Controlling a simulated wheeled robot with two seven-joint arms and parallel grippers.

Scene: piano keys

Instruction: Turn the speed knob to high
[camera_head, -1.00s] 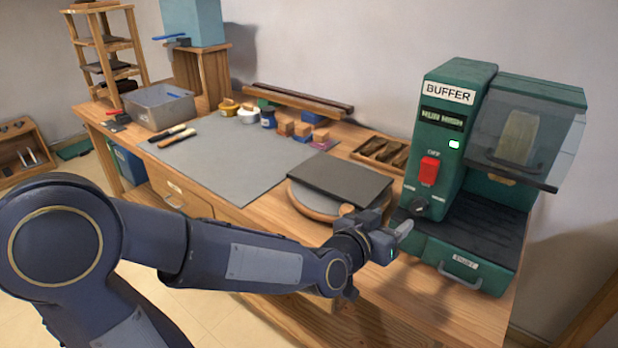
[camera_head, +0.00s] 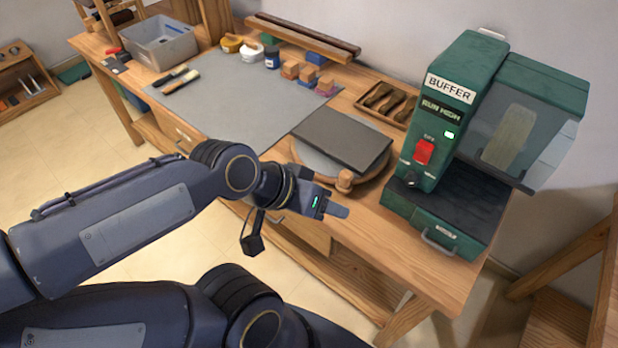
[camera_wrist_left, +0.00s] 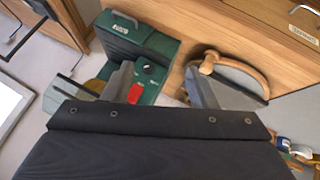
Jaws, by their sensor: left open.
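The green buffer machine (camera_head: 455,140) stands at the right end of the bench. Its small dark speed knob (camera_head: 410,179) is low on the front panel, below the red switch (camera_head: 424,151). The display (camera_head: 447,115) reads RUN HIGH and a green light (camera_head: 449,134) is lit. In the left wrist view the machine appears turned over, with the knob (camera_wrist_left: 148,69) between the fingers in the picture. My left gripper (camera_head: 335,209) is open and empty, left of the machine and apart from the knob. My right gripper is not in view.
A round wooden piece (camera_head: 344,183) with a dark flat slab (camera_head: 343,138) on it lies left of the machine. A tray of dark pieces (camera_head: 386,102) sits behind. A grey mat (camera_head: 235,105), jars and a grey bin (camera_head: 158,42) occupy the bench's far side.

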